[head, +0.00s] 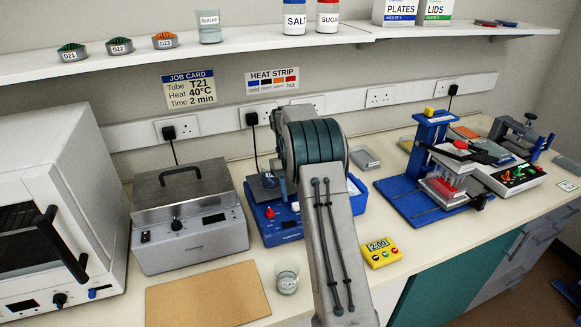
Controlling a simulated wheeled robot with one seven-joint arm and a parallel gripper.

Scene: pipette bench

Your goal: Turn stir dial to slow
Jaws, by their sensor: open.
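A blue bench unit (292,233) with a dark top plate, a red knob (270,213) and a small dark display stands behind my arm, at the picture's middle. It looks like the stirrer. My arm covers its right side, so any stir dial there is hidden, and no dial setting can be read. My gripper is hidden behind my raised arm.
A grey lidded bath (190,240) with a dark knob stands to the left. A glass beaker (287,278) and a brown board (207,296) lie in front. A yellow timer (381,252) is at right. A blue press stand (431,206) stands farther right. A shelf crosses above.

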